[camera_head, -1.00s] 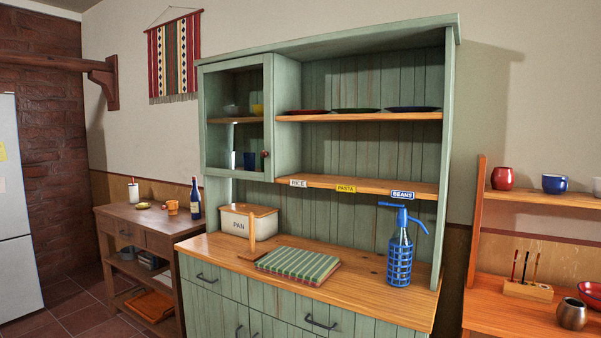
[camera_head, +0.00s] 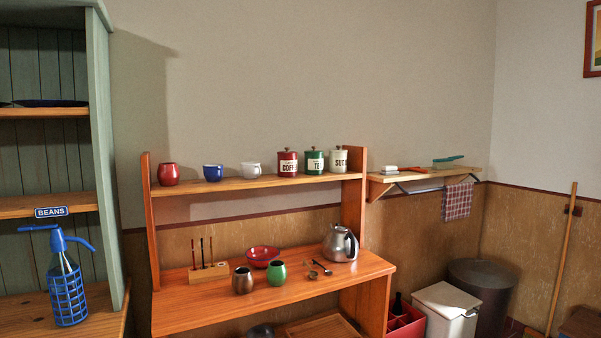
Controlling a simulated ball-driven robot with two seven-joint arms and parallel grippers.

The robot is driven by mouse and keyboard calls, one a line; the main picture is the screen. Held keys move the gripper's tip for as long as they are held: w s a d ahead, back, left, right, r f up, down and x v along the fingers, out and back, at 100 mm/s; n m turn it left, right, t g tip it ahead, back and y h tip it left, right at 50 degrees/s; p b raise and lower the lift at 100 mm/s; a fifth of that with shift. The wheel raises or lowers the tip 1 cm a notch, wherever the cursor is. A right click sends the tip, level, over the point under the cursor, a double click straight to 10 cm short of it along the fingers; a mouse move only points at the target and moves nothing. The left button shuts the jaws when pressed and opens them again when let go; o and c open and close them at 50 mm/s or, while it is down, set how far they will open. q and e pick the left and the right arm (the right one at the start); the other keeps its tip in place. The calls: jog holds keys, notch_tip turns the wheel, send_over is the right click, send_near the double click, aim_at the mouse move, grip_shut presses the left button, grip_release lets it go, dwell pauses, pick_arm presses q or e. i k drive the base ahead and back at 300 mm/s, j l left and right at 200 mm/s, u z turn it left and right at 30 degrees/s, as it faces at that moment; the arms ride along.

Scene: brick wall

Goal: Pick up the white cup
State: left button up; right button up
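The white cup (camera_head: 251,170) stands upright on the upper shelf (camera_head: 225,186) of the orange wooden unit. A blue cup (camera_head: 213,172) is to its left, and a red canister marked coffee (camera_head: 287,163) is to its right. Neither of my grippers shows in the head view.
A red cup (camera_head: 168,174) stands at the shelf's left end, and green (camera_head: 313,161) and white (camera_head: 339,160) canisters at its right. The lower counter holds a kettle (camera_head: 340,243), a red bowl (camera_head: 263,256) and two small pots. A green cabinet (camera_head: 107,150) stands at left.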

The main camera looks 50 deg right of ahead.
aim_at(250, 170)
jog(key=z, duration=1.35)
